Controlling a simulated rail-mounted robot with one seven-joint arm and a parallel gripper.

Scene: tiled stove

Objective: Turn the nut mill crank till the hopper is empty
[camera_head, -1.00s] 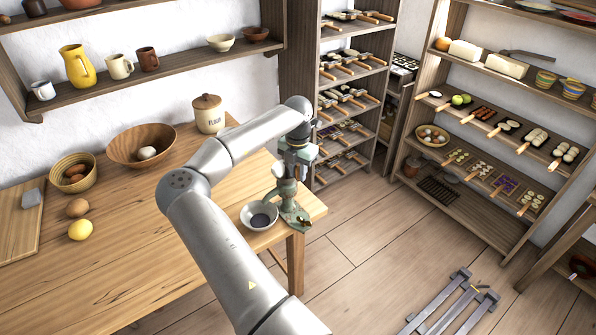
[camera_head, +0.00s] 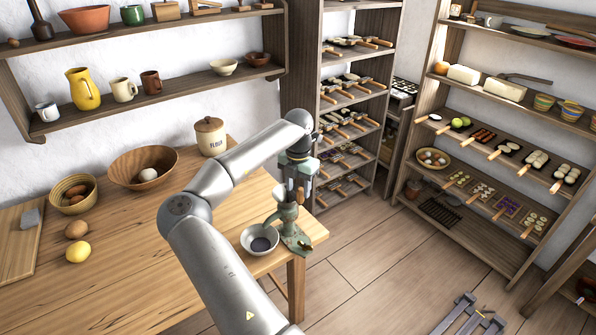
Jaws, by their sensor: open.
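The green nut mill (camera_head: 287,222) stands at the right front corner of the wooden table. Its pale hopper at the top is partly covered by my gripper, and I cannot see whether nuts are in it. A small brownish handle, perhaps the crank's (camera_head: 305,243), shows low at the mill's right side. A white bowl (camera_head: 247,238) with dark contents sits beside the mill's base. My gripper (camera_head: 296,188) is open and points down just above the mill top. I cannot tell whether it touches the mill.
The table (camera_head: 130,265) also holds a flour jar (camera_head: 210,138), a wooden bowl (camera_head: 120,170), a basket (camera_head: 60,205), an egg (camera_head: 76,229) and a lemon (camera_head: 78,252). Shelves with pans (camera_head: 350,120) stand behind the mill. Floor is open to its right.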

